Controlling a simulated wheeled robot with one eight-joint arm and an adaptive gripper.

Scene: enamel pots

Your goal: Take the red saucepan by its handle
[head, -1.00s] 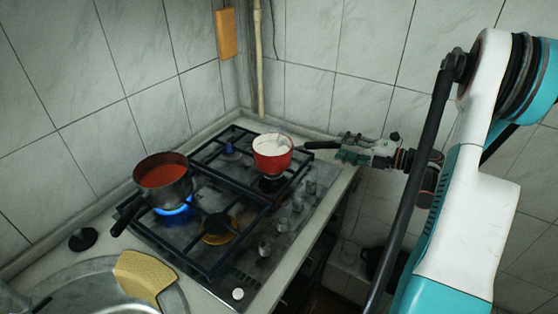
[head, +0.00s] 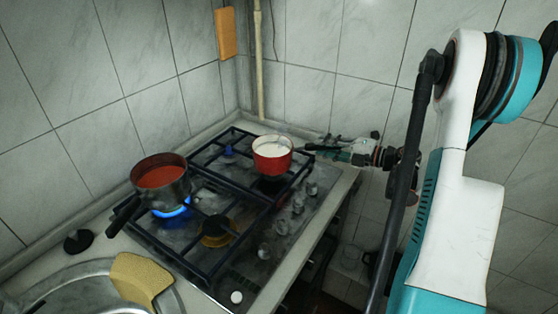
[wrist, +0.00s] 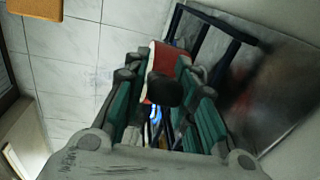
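The red saucepan (head: 272,163), red outside with a white inside, stands on the back right part of the hob. Its dark handle points right toward my gripper (head: 328,148). In the wrist view, the dark handle end (wrist: 166,90) shows between the two spread fingers of my gripper (wrist: 163,95), with a bit of the red pan wall (wrist: 165,58) beyond it. The fingers lie on either side of the handle and look open. The fingers hide part of the pan, and I cannot tell whether either one touches the handle.
A dark saucepan with red contents (head: 160,177) stands over a lit blue flame (head: 172,209), its handle pointing to the lower left. Black grates (head: 262,215) cover the hob. Tiled walls rise behind.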

